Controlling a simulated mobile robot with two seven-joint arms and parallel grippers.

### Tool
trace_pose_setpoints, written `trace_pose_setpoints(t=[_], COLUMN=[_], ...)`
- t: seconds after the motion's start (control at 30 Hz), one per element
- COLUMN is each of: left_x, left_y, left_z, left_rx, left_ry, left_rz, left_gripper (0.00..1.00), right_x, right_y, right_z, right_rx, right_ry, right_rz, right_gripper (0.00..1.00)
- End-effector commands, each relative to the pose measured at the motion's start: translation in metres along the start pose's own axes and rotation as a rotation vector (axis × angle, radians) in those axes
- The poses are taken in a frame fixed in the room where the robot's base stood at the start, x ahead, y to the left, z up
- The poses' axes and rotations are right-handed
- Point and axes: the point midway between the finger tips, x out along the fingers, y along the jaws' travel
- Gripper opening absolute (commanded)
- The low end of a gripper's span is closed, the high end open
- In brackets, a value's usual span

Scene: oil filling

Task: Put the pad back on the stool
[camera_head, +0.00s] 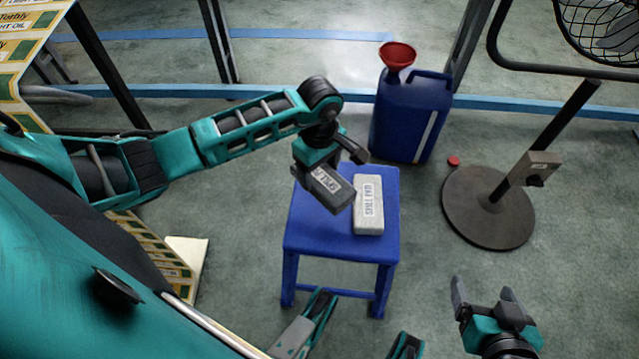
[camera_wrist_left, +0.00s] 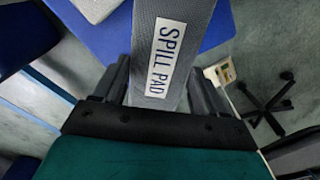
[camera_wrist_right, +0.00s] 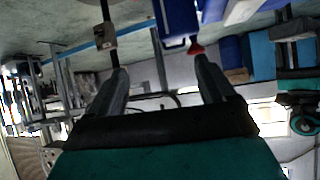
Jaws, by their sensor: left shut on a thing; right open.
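The blue stool (camera_head: 340,236) stands on the floor in the middle of the head view. My left gripper (camera_head: 335,176) is shut on a dark grey spill pad (camera_head: 326,190), which is tilted over the stool's left side. I cannot tell whether that pad touches the seat. In the left wrist view the held pad (camera_wrist_left: 176,88) sits between the fingers with its label showing. A second, lighter spill pad (camera_head: 369,221) lies flat on the right of the seat. My right gripper (camera_head: 483,292) is open and empty, right of the stool above the floor.
A blue canister (camera_head: 408,120) with a red funnel (camera_head: 397,56) on top stands behind the stool. A round stand base (camera_head: 480,225) with a pole is on the right. A small red cap (camera_head: 453,160) lies on the floor between them.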

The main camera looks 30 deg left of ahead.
Motion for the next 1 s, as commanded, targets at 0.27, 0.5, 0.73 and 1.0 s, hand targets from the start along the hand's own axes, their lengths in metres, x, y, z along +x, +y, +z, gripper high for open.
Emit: trace_pose_setpoints(t=[0.27, 0.5, 0.73, 1.0], left_x=[0.028, 0.048, 0.049, 0.049], left_y=[-0.001, 0.000, 0.000, 0.000], left_z=[0.001, 0.000, 0.000, 0.000], left_rx=[-0.001, 0.000, 0.000, 0.000], left_ry=[-0.002, 0.000, 0.001, 0.000], left_rz=[-0.002, 0.002, 0.002, 0.001], left_gripper=[0.47, 0.47, 0.47, 0.94], right_x=[0.003, 0.005, 0.006, 0.006], right_y=[-0.003, -0.005, -0.005, -0.005], right_z=[0.000, 0.001, 0.001, 0.000], right_rx=[0.006, 0.005, 0.005, 0.004], right_ry=[0.006, 0.003, 0.006, 0.005], right_rz=[-0.005, -0.012, -0.012, -0.014], right_gripper=[0.83, 0.83, 0.83, 0.83])
